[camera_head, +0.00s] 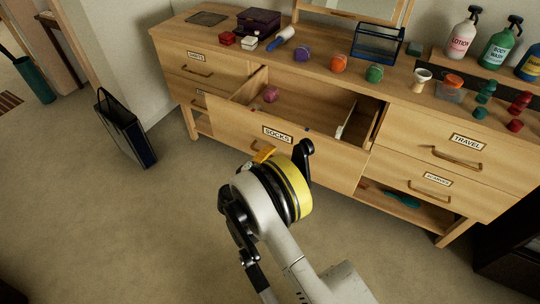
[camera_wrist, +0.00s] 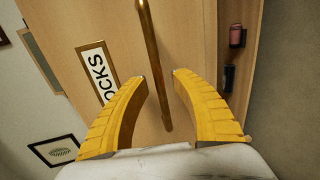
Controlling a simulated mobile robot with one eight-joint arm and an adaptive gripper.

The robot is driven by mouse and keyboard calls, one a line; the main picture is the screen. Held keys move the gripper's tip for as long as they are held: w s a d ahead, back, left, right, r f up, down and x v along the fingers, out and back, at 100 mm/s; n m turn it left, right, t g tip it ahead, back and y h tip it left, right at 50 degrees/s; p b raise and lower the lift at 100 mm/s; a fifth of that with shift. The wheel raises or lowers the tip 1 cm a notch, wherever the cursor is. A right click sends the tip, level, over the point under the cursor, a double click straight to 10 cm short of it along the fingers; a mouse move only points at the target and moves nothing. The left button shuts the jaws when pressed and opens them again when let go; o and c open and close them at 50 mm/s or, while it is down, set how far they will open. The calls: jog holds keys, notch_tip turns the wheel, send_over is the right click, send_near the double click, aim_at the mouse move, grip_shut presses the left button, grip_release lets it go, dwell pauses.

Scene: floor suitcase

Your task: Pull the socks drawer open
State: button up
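The socks drawer (camera_head: 225,119) stands partly pulled out of the wooden dresser, with its inside showing from above. Its SOCKS label (camera_head: 277,134) also shows in the wrist view (camera_wrist: 97,73). The brass drawer handle (camera_wrist: 152,45) runs between the yellow fingertips of my gripper (camera_wrist: 159,76), with a gap on each side. My gripper is open and also shows at the drawer front in the head view (camera_head: 264,154), where my wrist hides the handle. A pink ball (camera_head: 270,94) and a few small items lie in the drawer.
The dresser top (camera_head: 335,80) holds balls, boxes, cups and bottles. Other drawers, including TRAVEL (camera_head: 468,141), are shut. A dark bag (camera_head: 125,127) stands on the carpet at left. Carpet in front of the dresser (camera_head: 150,220) is clear. A dark cabinet (camera_head: 510,250) is at lower right.

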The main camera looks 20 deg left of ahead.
jog(key=v, duration=1.2)
dwell(0.4)
